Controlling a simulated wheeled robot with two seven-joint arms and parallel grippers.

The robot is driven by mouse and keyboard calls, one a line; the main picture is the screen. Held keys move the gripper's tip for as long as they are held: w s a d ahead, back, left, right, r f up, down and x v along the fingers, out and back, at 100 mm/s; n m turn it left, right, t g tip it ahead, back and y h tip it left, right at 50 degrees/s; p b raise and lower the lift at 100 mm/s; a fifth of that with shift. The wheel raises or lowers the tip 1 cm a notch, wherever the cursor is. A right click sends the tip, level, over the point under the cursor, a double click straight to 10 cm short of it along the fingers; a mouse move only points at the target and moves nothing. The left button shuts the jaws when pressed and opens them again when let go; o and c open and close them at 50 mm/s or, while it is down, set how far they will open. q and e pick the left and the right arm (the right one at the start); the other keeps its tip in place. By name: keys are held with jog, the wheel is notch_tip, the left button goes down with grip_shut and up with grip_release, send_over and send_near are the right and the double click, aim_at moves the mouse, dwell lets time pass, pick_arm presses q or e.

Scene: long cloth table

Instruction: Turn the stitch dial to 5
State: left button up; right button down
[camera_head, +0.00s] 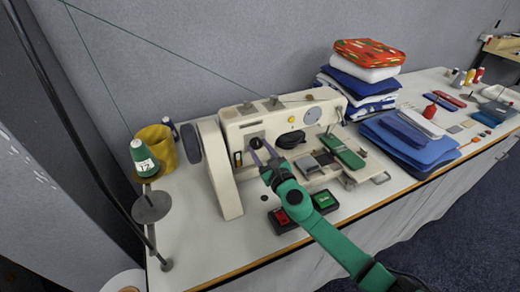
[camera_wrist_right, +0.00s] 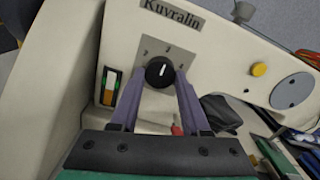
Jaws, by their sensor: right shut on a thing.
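The cream sewing machine (camera_head: 230,128) stands on the long table, and its black stitch dial (camera_head: 256,143) is on the left part of its front. In the right wrist view the round dial (camera_wrist_right: 160,72) has a white pointer line aimed nearly straight up. It sits on a grey plate (camera_wrist_right: 150,45) with small numerals that are too blurred to read surely. My right gripper (camera_head: 262,152) reaches the dial from the front, its purple fingers (camera_wrist_right: 160,80) shut on the dial's left and right sides. My left gripper is not in view.
A red and green button box (camera_head: 297,211) lies in front of the machine. A green thread cone (camera_head: 143,160) stands left, folded cloth (camera_head: 362,80) behind right. Bare tabletop (camera_head: 190,235) shows at front left.

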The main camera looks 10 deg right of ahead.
jog(key=shift+m, duration=0.4)
jog(key=m+b, duration=0.1)
jog(key=m, duration=0.3)
jog(key=shift+a+f+m+b, duration=0.1)
jog(key=shift+m+b, duration=0.2)
jog(key=shift+b, duration=0.1)
jog(key=m+b, duration=0.1)
jog(key=m, duration=0.5)
jog(key=m+b, duration=0.1)
jog(key=m, duration=0.5)
jog(key=shift+s+a+m, duration=0.1)
jog(key=shift+m, duration=0.3)
jog(key=m, duration=0.6)
jog(key=shift+h, duration=0.3)
jog(key=shift+c, duration=1.8)
grip_release()
jog(key=shift+r, duration=0.2)
